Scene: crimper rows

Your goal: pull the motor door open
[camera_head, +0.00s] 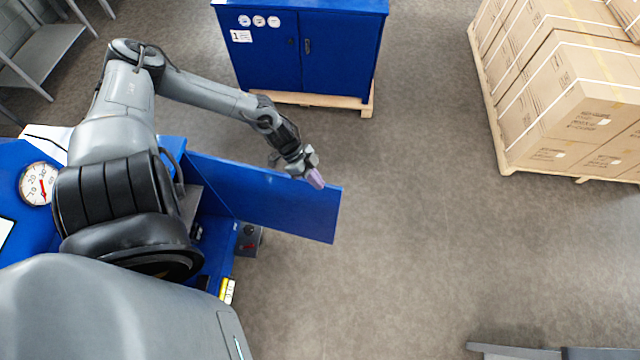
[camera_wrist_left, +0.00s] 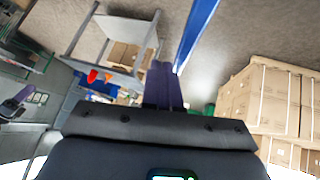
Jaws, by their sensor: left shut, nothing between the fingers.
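The motor door (camera_head: 275,203) is a flat blue panel that stands swung out from the blue machine (camera_head: 215,258) in the head view. My left gripper (camera_head: 316,180) has purple fingertips and is shut and empty. In the head view it overlaps the door's upper edge near its free end; I cannot tell whether it touches. In the left wrist view the purple fingers (camera_wrist_left: 163,84) are together, and the door's blue edge (camera_wrist_left: 197,35) runs just to the right of them. My arm hides part of the machine and the hinge side. My right gripper is not in view.
A blue cabinet (camera_head: 272,55) on a pallet stands at the top. Stacked cardboard boxes (camera_head: 570,100) stand on a pallet at the right. A round gauge (camera_head: 38,184) is on the machine at the left. The floor right of the door is clear.

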